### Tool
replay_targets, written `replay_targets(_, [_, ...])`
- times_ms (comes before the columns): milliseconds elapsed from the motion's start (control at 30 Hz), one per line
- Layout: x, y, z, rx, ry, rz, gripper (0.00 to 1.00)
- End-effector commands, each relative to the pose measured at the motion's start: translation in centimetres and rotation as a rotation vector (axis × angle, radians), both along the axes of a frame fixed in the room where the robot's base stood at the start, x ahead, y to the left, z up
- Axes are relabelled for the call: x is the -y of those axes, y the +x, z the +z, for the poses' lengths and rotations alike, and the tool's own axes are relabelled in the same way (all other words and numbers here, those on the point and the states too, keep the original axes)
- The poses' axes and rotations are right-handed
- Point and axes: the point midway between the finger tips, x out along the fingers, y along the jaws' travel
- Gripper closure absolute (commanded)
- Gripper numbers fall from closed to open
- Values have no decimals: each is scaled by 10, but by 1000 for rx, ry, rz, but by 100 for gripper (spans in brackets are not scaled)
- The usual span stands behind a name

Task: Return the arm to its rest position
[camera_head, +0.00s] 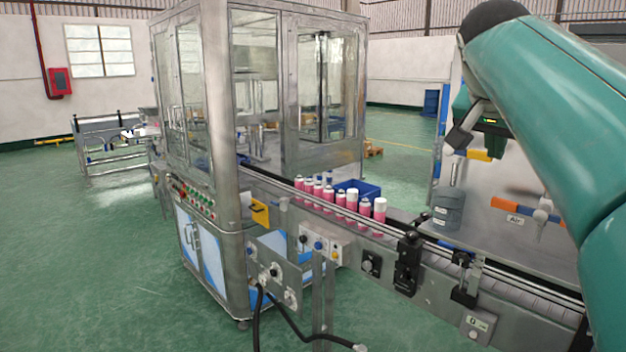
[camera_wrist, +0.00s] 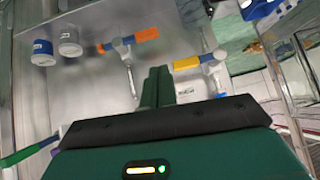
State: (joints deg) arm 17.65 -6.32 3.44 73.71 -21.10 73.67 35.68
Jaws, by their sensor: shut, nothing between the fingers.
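My arm (camera_head: 545,110) is teal and crosses the right side of the head view, bent with its elbow high and its end pointing down. In the wrist view my gripper (camera_wrist: 158,84) shows two dark green fingers close together, shut and empty. The fingers point toward the grey panel and its valves. From these views I cannot tell the distance to the panel.
A conveyor (camera_head: 520,283) runs below my arm, carrying several pink cans (camera_head: 351,200) near a blue bin (camera_head: 368,188). A glazed machine cabinet (camera_head: 215,130) stands left.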

Motion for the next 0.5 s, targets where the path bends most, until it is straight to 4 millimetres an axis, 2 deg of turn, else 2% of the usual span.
replay_targets(67, [-19, -9, -19, -33, 0, 72, 100])
replay_targets(267, [-74, -42, -94, -130, 4, 309, 100])
replay_targets(500, [-132, -99, -200, -221, 20, 583, 100])
